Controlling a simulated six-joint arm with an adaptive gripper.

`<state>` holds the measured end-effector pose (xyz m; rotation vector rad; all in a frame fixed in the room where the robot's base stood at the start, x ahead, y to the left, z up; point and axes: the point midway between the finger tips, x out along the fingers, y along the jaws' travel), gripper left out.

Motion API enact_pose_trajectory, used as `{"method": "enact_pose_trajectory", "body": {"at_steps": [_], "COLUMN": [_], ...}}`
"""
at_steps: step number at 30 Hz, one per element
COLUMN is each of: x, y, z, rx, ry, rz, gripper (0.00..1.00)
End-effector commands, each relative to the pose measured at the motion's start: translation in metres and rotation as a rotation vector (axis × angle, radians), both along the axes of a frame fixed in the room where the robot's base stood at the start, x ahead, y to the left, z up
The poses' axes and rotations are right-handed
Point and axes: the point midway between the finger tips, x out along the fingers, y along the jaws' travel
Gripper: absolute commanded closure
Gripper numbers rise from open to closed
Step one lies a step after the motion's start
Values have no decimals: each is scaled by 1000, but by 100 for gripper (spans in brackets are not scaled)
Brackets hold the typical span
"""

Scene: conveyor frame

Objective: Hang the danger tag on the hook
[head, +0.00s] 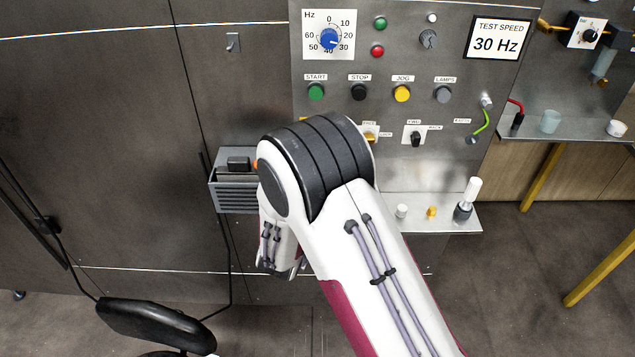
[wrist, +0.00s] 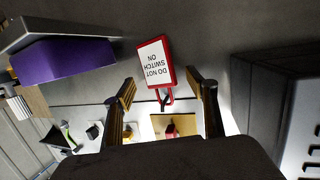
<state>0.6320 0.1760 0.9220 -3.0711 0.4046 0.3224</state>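The danger tag (wrist: 158,63) is a white plate with a red border. It reads "DO NOT SWITCH ON" and appears upside down in the wrist view. A small red loop (wrist: 166,98) shows at its lower end there. My gripper (wrist: 162,80) is open, with one finger on either side of the tag's loop end and a visible gap to each. I cannot tell what the tag hangs from or rests on. In the head view my arm hides the tag and the fingers.
A control panel (head: 400,60) with buttons and knobs stands behind my arm. A grey louvred box (head: 235,198) is just left of my wrist. A shelf (head: 430,222) with small parts lies to the right. A purple block (wrist: 62,60) shows upper left in the wrist view.

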Motion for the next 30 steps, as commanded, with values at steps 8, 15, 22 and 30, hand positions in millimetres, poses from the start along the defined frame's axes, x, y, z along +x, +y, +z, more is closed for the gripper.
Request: {"method": "enact_pose_trajectory", "body": {"at_steps": [8,15,22,30], "x": [-1,-15,-43,-79], "y": [1,5,13,22], "z": [0,3,9,18], "rx": [0,1,-1,1], "ry": [0,2,1,1], "rz": [0,2,4,3], "gripper": [43,43,43,43]}}
